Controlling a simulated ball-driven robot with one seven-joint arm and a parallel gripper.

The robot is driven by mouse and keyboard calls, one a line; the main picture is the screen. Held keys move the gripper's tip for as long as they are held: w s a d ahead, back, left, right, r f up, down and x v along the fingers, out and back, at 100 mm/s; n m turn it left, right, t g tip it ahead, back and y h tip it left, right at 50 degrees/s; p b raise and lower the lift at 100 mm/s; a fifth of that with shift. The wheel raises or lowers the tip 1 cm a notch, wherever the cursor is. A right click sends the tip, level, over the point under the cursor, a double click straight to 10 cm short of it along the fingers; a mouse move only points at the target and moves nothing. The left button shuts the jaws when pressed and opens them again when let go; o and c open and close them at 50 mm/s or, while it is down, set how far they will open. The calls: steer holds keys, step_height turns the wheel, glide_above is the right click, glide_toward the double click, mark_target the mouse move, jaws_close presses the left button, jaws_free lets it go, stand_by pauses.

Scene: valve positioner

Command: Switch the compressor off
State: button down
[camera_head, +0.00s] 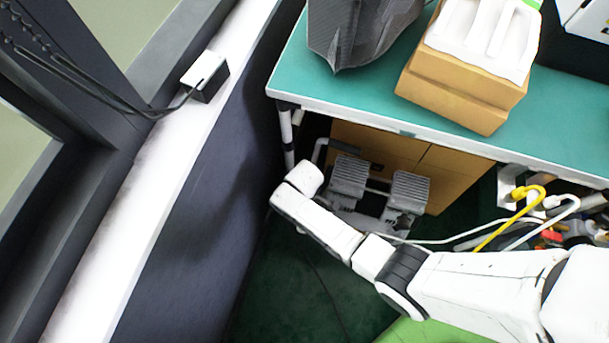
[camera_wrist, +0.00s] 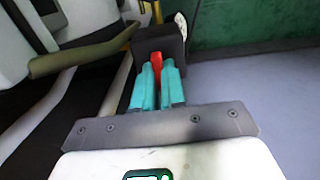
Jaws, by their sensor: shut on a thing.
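The compressor (camera_head: 378,197) is a grey machine with two ribbed blocks, on the floor under the teal-topped table in the head view. My arm covers part of it. In the wrist view, a black switch box (camera_wrist: 172,45) sits at the top middle, with a narrow red switch lever (camera_wrist: 156,61) at its front. My gripper (camera_wrist: 157,68) has teal fingers shut on the red lever, one on each side. The lever's lower part is hidden between the fingers. In the head view the fingers are hidden behind the end of my arm.
The table (camera_head: 400,122) overhangs the compressor, with a leg (camera_head: 287,140) to its left. Cardboard boxes (camera_head: 440,175) stand behind. A dark wall panel (camera_head: 195,220) runs along the left. Yellow and white hoses (camera_head: 510,220) hang at the right.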

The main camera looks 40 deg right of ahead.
steer(key=c, duration=1.2)
jaws_free()
step_height(320, 180, up, 11)
steer(key=p, duration=0.3)
steer(key=shift+p, duration=0.4)
steer(key=shift+f, duration=0.1)
